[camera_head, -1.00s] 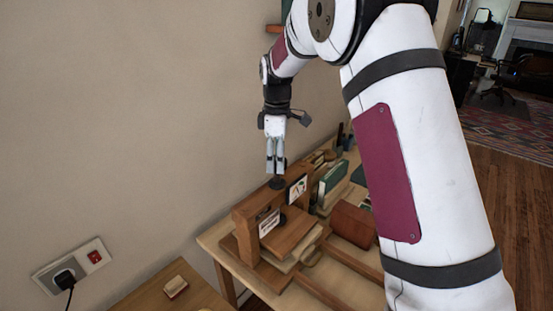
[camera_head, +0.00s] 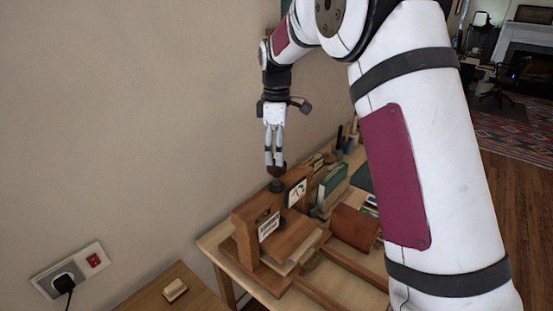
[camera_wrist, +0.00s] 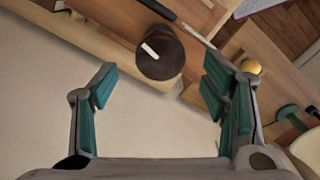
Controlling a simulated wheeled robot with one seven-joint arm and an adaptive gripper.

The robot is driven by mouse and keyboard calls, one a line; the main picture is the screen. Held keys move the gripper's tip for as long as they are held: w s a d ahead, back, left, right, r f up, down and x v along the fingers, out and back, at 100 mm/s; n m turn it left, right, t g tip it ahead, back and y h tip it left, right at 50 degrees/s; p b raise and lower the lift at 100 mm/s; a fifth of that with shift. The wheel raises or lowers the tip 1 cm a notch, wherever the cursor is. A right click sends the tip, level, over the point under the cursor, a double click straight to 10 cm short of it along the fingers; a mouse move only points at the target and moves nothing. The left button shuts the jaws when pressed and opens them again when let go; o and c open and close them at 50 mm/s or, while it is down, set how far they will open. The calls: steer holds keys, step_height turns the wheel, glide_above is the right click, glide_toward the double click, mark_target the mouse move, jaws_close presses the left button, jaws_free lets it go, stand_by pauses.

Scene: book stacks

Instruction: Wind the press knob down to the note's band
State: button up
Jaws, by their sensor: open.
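The press (camera_head: 243,222) is a brown wooden frame on the table. Its round dark brown knob (camera_head: 276,170) stands on top, above a black collar (camera_head: 277,186). In the wrist view the knob (camera_wrist: 160,57) shows a white mark on its top. My gripper (camera_head: 275,163) is open and empty, just above the knob in the head view. In the wrist view the knob lies beyond the fingertips (camera_wrist: 158,78), between them from left to right. A white card with a small graphic (camera_head: 297,193) and a lined white card (camera_head: 268,226) are on the press; their writing is too small to read.
A wooden board and pale block (camera_head: 290,262) lie at the press's foot. The wall is close on the left. A small brass ball (camera_wrist: 251,67) shows beside the right finger in the wrist view.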

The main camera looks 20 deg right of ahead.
mark_target(277, 169)
step_height(277, 169, up, 8)
steer(key=shift+r+b, duration=0.1)
steer(key=shift+b, duration=0.2)
stand_by(0.5)
step_height(277, 169, down, 12)
steer(key=b, duration=0.3)
stand_by(0.8)
steer(key=c, duration=1.2)
